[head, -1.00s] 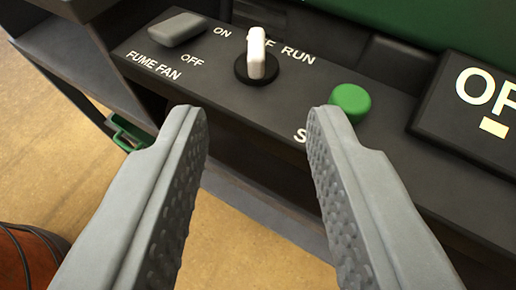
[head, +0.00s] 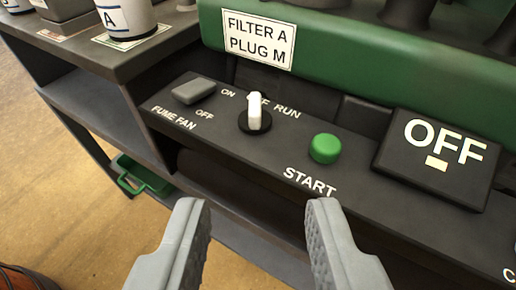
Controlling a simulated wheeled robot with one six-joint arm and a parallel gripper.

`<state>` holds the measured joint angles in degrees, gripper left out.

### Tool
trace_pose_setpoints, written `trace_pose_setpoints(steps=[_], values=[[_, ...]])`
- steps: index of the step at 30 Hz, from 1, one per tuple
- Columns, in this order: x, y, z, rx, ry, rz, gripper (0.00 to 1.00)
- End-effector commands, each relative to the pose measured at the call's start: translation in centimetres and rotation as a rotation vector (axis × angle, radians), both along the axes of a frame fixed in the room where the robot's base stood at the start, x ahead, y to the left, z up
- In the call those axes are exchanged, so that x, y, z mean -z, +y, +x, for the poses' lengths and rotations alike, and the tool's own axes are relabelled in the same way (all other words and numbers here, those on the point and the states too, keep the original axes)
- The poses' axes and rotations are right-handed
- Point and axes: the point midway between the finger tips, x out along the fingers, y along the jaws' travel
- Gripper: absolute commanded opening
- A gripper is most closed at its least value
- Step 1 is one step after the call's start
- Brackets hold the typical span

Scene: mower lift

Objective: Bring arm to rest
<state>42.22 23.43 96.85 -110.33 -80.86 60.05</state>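My gripper (head: 258,203) is open and empty, its two grey ridged fingers at the bottom of the view, apart from the control panel (head: 225,150). On the panel are a grey FUME FAN rocker (head: 194,91), a white knob (head: 254,110) on a black base beside the RUN label, and a green START button (head: 325,148). A dark plate (head: 432,158) at the right reads OFF. The knob's handle points up in the picture and partly hides the lettering behind it.
A green machine body (head: 340,60) with a "FILTER A PLUG M" label (head: 258,40) rises behind the panel. White containers (head: 126,14) stand on the dark bench at upper left.

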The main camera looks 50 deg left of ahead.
Motion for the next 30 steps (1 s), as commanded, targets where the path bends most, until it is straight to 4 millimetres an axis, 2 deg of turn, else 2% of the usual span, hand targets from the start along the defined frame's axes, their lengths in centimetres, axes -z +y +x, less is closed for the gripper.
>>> trace_pose_setpoints(steps=[5,9,16,23,30], values=[[-4.7,3.5,1.2,0.052,-0.112,-0.035,0.34],[-9.9,7.3,2.1,0.127,-0.24,-0.07,0.34],[-17.9,13.1,1.7,0.261,-0.42,-0.105,0.34],[-24.9,18.2,-0.7,0.403,-0.559,-0.119,0.34],[-30.5,22.7,-5.1,0.552,-0.652,-0.107,0.34]])
